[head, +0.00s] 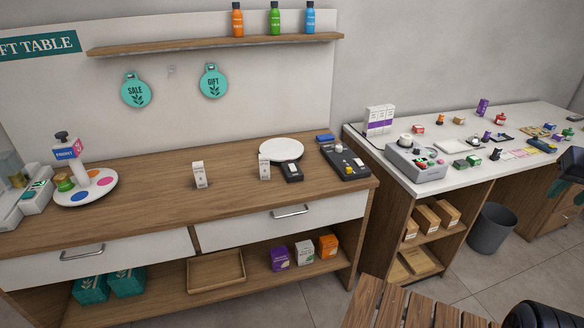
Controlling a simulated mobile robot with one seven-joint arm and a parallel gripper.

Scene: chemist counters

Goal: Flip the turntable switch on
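A white round disc (281,149), which looks like the turntable, lies flat near the back right of the wooden counter. A small dark box (292,172) with a light part on top sits just in front of it and looks like the switch. Its on or off position is too small to tell. Another round white platter (86,188) with coloured dots stands at the left end, carrying a pump bottle (66,147) and a small green jar (64,183).
Small white boxes (199,175) (264,167) stand on the wooden counter, one just left of the dark box. A dark tray device (345,161) is to its right. The counter's front middle is clear. A slatted wooden top (400,305) is at bottom right.

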